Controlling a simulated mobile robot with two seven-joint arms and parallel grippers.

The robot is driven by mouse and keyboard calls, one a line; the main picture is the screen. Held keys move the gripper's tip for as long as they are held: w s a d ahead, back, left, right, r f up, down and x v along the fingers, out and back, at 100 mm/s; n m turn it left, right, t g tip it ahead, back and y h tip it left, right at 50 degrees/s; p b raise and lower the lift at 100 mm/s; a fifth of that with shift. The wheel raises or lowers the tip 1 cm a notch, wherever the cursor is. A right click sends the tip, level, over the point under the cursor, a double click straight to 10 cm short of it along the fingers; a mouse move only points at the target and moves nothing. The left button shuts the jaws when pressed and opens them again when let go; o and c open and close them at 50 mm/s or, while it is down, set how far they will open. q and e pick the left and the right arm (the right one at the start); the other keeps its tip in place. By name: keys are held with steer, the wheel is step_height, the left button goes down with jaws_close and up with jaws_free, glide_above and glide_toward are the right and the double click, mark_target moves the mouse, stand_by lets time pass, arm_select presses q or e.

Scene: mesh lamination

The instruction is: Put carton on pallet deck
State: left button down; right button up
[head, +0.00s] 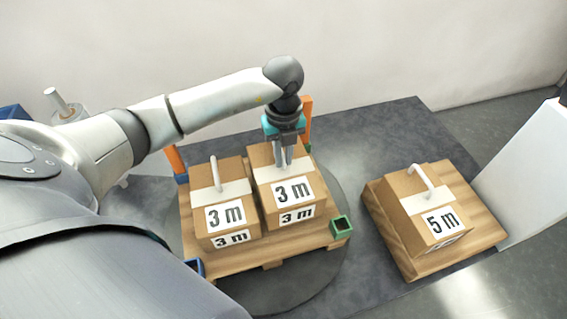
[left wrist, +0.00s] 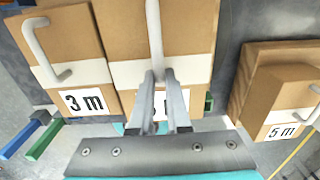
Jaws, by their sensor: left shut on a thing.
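A brown carton marked "3 m" (head: 287,177) is at the right of the round-based pallet deck (head: 268,251). My left gripper (head: 283,162) is shut on the white handle on its top; the grip also shows in the left wrist view (left wrist: 164,78). I cannot tell whether this carton rests on the deck or hangs just above it. Another "3 m" carton (head: 221,185) stands upright on the deck close to its left, with its handle free. A "5 m" carton (head: 431,198) stands on a separate wooden base (head: 383,217) to the right. My right gripper is not in view.
Corner guides ring the deck: green (head: 341,226) at front right, blue (head: 195,267) at front left, orange ones (head: 307,112) at the back. A white panel (head: 525,170) stands at far right. Dark floor (head: 350,140) is clear between the two bases.

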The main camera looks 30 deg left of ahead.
arm_select(q)
steer(key=shift+f+b, duration=0.3)
steer(key=shift+f, duration=0.85)
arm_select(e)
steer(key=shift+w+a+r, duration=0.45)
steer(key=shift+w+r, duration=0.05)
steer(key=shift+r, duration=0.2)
arm_select(q)
steer(key=shift+f, duration=0.15)
steer(key=c, duration=1.3)
jaws_free()
steer(key=o, duration=0.4)
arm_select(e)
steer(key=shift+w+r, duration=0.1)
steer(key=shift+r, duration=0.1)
arm_select(q)
steer(key=shift+r, duration=0.4)
step_height(320, 180, up, 10)
steer(key=p, duration=0.4)
steer(key=shift+r, duration=0.75)
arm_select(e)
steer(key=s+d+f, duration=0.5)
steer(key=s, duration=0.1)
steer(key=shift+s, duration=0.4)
